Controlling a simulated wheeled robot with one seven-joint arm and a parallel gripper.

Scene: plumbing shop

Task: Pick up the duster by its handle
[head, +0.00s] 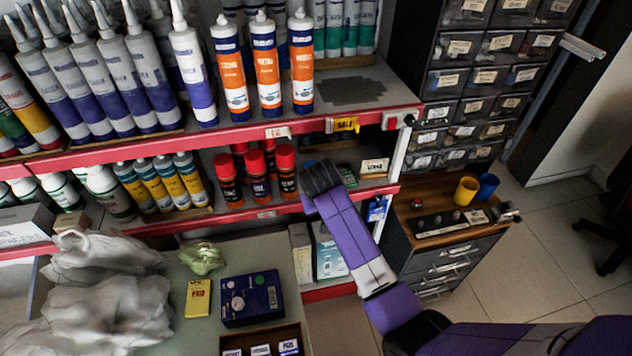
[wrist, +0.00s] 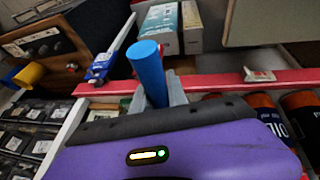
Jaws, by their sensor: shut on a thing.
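In the wrist view, my gripper (wrist: 163,92) has its grey fingers shut on a blue cylinder, which looks like the handle of the duster (wrist: 147,68). The handle sticks up between the fingers, slightly tilted. The rest of the duster is hidden behind the dark and purple gripper body. In the head view, my gripper (head: 320,178) reaches to the right end of the lower red-edged shelf (head: 330,197). Its fingers and the duster cannot be made out there.
Red-capped cans (head: 257,172) stand just left of my gripper on the same shelf. The upper shelf (head: 385,118) with orange and white cartridges is above. A wooden-topped drawer cabinet (head: 440,235) with yellow and blue cups is at right. A table (head: 215,235) with boxes is below.

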